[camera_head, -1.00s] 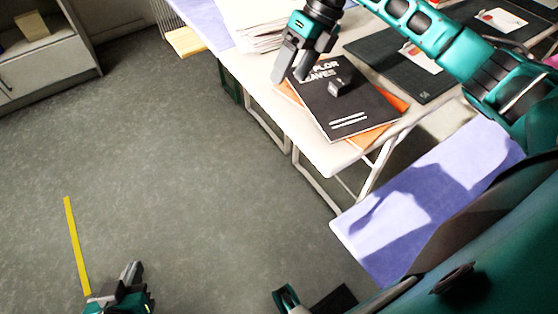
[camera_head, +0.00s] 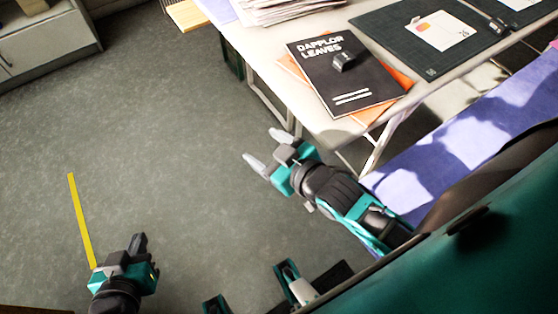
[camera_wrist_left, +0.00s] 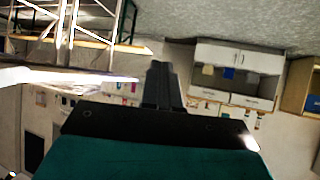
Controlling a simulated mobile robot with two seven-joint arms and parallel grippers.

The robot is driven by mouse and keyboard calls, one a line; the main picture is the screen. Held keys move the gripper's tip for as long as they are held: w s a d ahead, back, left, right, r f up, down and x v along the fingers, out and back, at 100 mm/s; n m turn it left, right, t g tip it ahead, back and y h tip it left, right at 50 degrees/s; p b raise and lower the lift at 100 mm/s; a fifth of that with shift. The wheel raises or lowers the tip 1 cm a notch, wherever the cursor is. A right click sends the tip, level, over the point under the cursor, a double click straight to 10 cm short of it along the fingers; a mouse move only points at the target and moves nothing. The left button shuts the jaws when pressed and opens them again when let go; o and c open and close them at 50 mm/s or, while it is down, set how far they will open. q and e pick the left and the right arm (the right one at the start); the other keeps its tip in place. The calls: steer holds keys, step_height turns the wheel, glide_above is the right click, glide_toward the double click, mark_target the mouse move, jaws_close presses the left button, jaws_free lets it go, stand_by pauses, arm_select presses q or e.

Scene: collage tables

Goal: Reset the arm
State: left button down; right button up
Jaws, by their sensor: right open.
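My right gripper (camera_head: 267,148) is in the middle of the head view, over the floor in front of the white table. Its two light fingertips are spread apart with nothing between them. Its arm folds back toward my body at the lower right. My left gripper (camera_head: 138,241) is low at the left of the head view, over the grey floor, with no object in it. In the left wrist view its dark fingers (camera_wrist_left: 163,86) lie close together.
The white table (camera_head: 274,82) holds a black book (camera_head: 350,80) with a small dark object (camera_head: 343,61) on it, an orange item under it, and a dark cutting mat (camera_head: 385,25). A yellow strip (camera_head: 80,220) marks the open floor. A cabinet (camera_head: 55,37) stands far left.

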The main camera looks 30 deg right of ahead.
arm_select(q)
steer(key=shift+w, duration=0.1)
arm_select(e)
steer(key=s+f+m+g, duration=0.2)
steer(key=s+f, duration=0.2)
steer(key=s, duration=0.1)
steer(key=shift+s+f+g+h, duration=0.2)
steer(key=shift+g+h, duration=0.1)
steer(key=shift+g, duration=0.1)
arm_select(q)
steer(key=shift+y, duration=0.4)
steer(key=a+r+p, duration=0.1)
steer(key=p, duration=0.1)
steer(key=s+r+p, duration=0.1)
steer(key=p, duration=0.2)
steer(key=a+r+p, duration=0.1)
steer(key=r+p, duration=0.1)
steer(key=shift+s+a+p, duration=0.3)
steer(key=shift+s+p, duration=0.05)
arm_select(e)
steer(key=shift+h, duration=0.4)
steer(key=r, duration=0.1)
steer(key=d+r, duration=0.1)
steer(key=s+d+r, duration=0.1)
steer(key=r, duration=0.1)
steer(key=shift+s+d, duration=0.1)
steer(key=shift+d, duration=0.05)
